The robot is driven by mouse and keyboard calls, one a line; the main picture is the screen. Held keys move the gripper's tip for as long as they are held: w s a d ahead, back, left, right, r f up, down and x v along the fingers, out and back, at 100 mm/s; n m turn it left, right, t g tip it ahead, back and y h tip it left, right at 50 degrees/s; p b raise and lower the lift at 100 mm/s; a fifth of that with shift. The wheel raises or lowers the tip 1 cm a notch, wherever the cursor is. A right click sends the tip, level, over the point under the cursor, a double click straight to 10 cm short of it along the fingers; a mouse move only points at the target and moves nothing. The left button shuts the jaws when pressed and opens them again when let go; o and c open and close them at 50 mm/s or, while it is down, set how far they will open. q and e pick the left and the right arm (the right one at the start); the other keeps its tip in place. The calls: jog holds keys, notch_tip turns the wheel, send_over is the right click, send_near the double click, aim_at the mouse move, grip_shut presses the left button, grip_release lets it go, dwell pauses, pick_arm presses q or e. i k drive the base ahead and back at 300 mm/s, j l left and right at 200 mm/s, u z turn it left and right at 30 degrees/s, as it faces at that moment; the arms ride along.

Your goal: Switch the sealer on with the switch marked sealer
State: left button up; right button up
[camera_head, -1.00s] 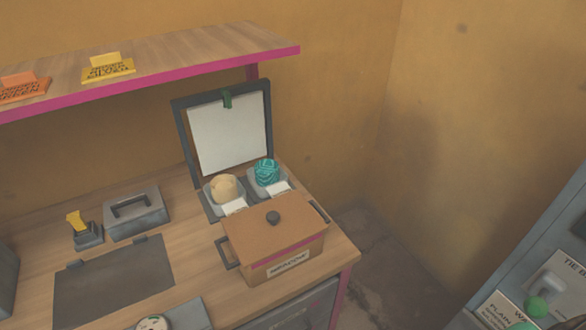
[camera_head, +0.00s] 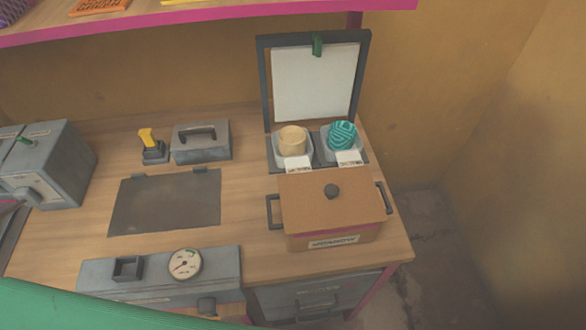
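No switch label reading sealer can be made out. A yellow-handled lever (camera_head: 150,141) stands upright on a small dark base at the back of the bench, left of a grey handled block (camera_head: 201,142). A grey control box (camera_head: 160,276) with a round dial (camera_head: 185,263) and a small square black frame (camera_head: 128,267) lies at the bench front. A grey cabinet (camera_head: 42,165) with a small green lever and pale labels too small to read stands at the left. Neither of my grippers can be made out.
A lidded brown box (camera_head: 332,200) stands at the bench's right. Behind it are two trays with a tan roll (camera_head: 292,139) and a teal ball (camera_head: 342,136), below a white board (camera_head: 314,85). A dark plate (camera_head: 165,205) lies mid-bench. A shelf (camera_head: 220,12) overhangs.

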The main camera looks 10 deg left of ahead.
aim_at(29, 143)
jog(key=u, duration=0.4)
jog(key=k+u, duration=0.1)
jog(key=u, duration=0.7)
jog(key=j+u, duration=0.1)
jog(key=u, duration=0.3)
jog(key=j+u, duration=0.1)
jog(key=u, duration=0.3)
